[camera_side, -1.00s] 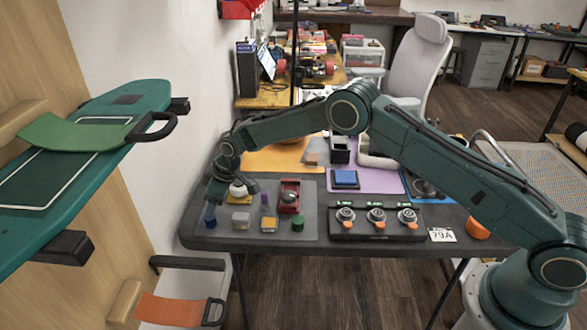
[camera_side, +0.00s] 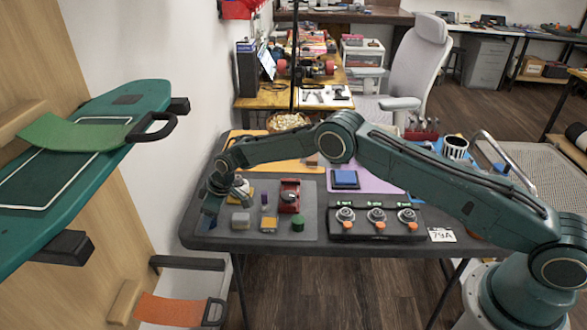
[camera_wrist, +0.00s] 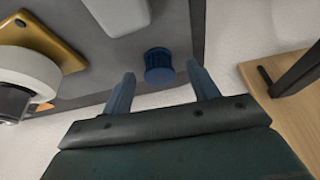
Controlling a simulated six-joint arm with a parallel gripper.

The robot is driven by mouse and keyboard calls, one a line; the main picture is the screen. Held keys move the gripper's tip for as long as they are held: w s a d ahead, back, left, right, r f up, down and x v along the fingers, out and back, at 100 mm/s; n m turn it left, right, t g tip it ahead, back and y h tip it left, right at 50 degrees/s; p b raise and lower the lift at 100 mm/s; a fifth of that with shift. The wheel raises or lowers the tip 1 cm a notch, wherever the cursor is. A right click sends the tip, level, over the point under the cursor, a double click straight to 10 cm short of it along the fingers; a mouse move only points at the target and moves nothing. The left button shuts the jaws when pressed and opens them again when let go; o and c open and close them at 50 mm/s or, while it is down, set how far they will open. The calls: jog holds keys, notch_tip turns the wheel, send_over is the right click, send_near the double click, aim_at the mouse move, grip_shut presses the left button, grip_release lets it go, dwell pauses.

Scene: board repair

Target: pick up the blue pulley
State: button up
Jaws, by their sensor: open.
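The blue pulley (camera_wrist: 158,67) stands on the grey mat in the wrist view, a small ribbed cylinder near the mat's edge. My gripper (camera_wrist: 160,73) is open and empty. Its fingertips are spread to either side of the pulley, which appears between and slightly beyond them. I cannot tell how much height separates them. In the side view my gripper (camera_side: 210,211) hangs down over the table's front left corner and largely hides the pulley there.
A black rack with several round knobs (camera_side: 375,219) stands to the right. A wall is close at left.

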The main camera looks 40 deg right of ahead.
dwell(0.4)
jog(key=c, duration=1.1)
jog(key=shift+r, duration=0.15)
notch_tip(320, 180, up, 20)
dwell(0.5)
